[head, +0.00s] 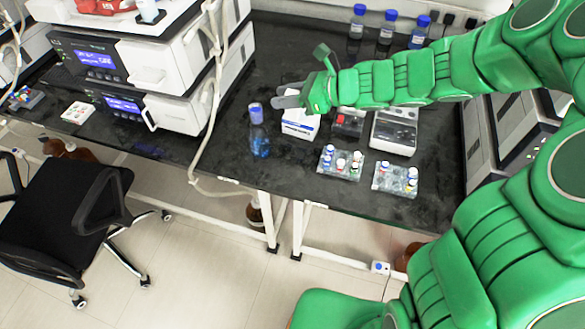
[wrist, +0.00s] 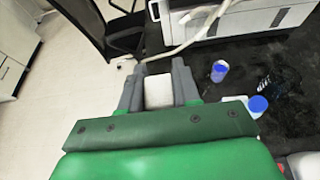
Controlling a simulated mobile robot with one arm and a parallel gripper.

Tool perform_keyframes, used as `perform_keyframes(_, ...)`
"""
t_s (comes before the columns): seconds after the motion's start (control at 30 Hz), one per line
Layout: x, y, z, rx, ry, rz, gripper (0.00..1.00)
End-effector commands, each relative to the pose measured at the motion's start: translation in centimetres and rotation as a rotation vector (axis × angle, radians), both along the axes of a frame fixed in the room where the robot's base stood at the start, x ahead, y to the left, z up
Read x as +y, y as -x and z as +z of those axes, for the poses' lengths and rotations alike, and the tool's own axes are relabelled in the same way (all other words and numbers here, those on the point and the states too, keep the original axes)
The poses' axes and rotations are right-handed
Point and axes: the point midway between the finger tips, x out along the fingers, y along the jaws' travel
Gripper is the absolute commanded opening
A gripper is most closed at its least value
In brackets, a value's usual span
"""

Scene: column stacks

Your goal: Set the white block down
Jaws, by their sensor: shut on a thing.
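My gripper (head: 286,101) is over the black bench, beside a white box with blue print (head: 300,124). In the wrist view my gripper (wrist: 158,78) has its two grey fingers closed on the white block (wrist: 158,92), one on each side. The block is level between the fingers. In the head view the gripper and arm mostly hide the block, and I cannot tell how high it is above the bench.
Vial racks (head: 339,164) (head: 396,180), a dark red device (head: 347,123) and a grey-white instrument (head: 394,132) are to the right. Stacked instruments (head: 180,65) with a hanging tube are left. Bare bench lies in front of the bottle.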

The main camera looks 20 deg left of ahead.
Motion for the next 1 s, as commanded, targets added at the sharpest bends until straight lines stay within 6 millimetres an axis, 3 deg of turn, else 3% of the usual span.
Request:
perform_keyframes(0.1,0.0,0.0,-2.8,0.005,-0.002,0.0,0.03)
perform_keyframes(0.5,0.0,0.0,-10.6,0.006,-0.002,0.0,0.03)
perform_keyframes(0.7,0.0,0.0,-13.2,0.003,-0.002,0.0,0.03)
perform_keyframes(1.0,0.0,0.0,-14.8,0.0,-0.001,0.0,0.03)
